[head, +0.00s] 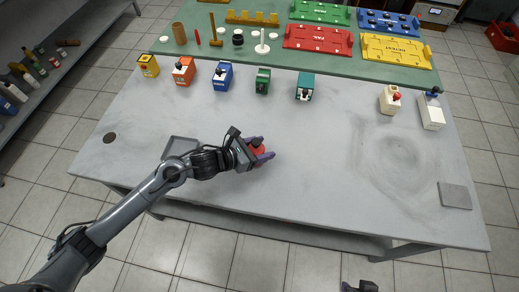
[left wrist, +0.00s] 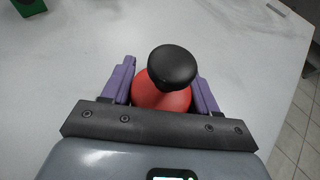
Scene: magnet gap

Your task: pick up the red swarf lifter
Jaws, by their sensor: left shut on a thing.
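The red swarf lifter (head: 259,150) is a round red body with a black knob on top. It is near the middle front of the grey table in the head view. In the left wrist view the red swarf lifter (left wrist: 165,97) sits between two purple fingers, its black knob facing the camera. My left gripper (head: 262,157) is shut on it, with a finger on each side of the red body. Its underside is hidden, so I cannot tell whether it touches the table.
A grey tray (head: 180,147) lies beside my left forearm. Several coloured boxes, among them a blue one (head: 222,75) and a teal one (head: 304,87), line the table's back. A grey square plate (head: 454,195) lies at the right. The table's middle right is clear.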

